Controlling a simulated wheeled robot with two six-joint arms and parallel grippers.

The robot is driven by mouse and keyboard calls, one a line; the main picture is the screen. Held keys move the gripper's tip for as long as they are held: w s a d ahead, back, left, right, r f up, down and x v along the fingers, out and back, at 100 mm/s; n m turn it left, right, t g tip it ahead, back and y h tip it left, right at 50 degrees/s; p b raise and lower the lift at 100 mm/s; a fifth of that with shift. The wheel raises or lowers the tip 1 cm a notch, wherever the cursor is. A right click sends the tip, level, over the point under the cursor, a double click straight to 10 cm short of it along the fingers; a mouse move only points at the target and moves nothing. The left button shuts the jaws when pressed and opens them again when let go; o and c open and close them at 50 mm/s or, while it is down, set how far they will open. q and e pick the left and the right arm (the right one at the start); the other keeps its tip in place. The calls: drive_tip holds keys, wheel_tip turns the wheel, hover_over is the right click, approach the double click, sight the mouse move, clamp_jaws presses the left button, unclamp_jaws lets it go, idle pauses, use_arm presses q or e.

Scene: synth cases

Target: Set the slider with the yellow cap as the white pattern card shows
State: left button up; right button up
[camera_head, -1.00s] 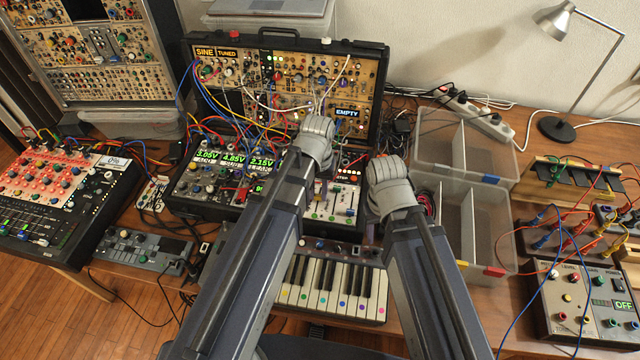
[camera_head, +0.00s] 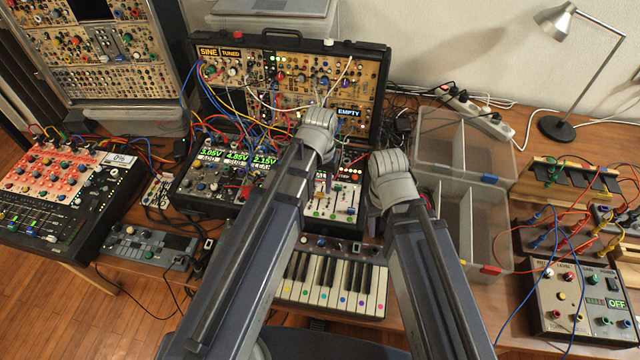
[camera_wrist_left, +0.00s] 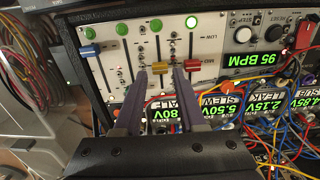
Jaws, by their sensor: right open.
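In the head view the panel (camera_head: 347,200) is partly behind my left arm. My right gripper (camera_head: 389,178) is beside the panel's right edge; its fingertips are hidden by its wrist. I cannot make out the white pattern card.
Patch cables (camera_wrist_left: 262,125) crowd the modules beside the sliders. A keyboard (camera_head: 335,285) lies in front, under my arms. Clear plastic bins (camera_head: 465,225) stand to the right. A mixer (camera_head: 60,205) stands at the left.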

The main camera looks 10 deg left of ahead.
sight(320, 193)
use_arm(q)
wheel_tip(320, 193, up, 5)
drive_tip(key=p, duration=0.4)
drive_tip(key=shift+r, duration=0.2)
use_arm(e)
wheel_tip(320, 193, up, 5)
drive_tip(key=shift+r, duration=0.15)
use_arm(q)
drive_tip(key=shift+f, duration=0.1)
drive_tip(key=s+d+m+y, duration=0.1)
drive_tip(key=s+d+m, duration=0.2)
drive_tip(key=s, duration=0.7)
drive_tip(key=shift+d+m, duration=0.4)
drive_tip(key=shift+d, duration=0.8)
